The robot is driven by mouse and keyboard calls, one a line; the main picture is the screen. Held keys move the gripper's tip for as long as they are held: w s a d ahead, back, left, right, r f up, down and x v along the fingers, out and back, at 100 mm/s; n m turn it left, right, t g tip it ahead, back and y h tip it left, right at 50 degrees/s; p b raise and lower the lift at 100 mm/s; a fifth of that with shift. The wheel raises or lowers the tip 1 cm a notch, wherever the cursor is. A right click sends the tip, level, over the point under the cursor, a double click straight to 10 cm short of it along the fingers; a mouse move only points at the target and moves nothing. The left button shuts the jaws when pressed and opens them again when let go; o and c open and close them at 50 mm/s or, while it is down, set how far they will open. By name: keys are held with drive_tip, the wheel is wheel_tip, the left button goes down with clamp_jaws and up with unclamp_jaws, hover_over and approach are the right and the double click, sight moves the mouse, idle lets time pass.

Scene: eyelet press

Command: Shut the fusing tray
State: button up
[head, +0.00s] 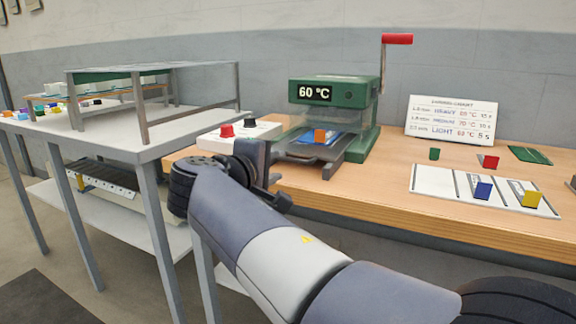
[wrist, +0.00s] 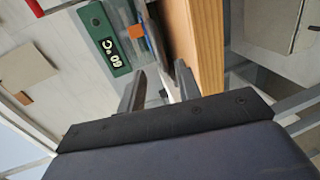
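The green press (head: 358,93) stands on the wooden bench, and its display reads 60 °C. The grey fusing tray (head: 300,156) sticks out from its front, so it is open. A blue piece with an orange block (head: 320,136) lies on the tray. My gripper (head: 270,178) is at the tray's front left, near the bench edge. In the wrist view, my gripper (wrist: 160,82) has its two fingers apart, pointing toward the press (wrist: 103,38). I cannot tell whether a finger touches the tray.
A white box with red and black knobs (head: 238,131) sits left of the press. A red-handled lever (head: 397,39) rises at its right. A white board with blue and yellow blocks (head: 480,190) lies on the right. A settings card (head: 450,118) stands behind. A grey frame table (head: 150,135) is left.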

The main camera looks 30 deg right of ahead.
sight(292, 160)
drive_tip(key=b+x, duration=0.1)
drive_tip(key=x, duration=0.6)
drive_tip(key=shift+c, duration=0.3)
clamp_jaws()
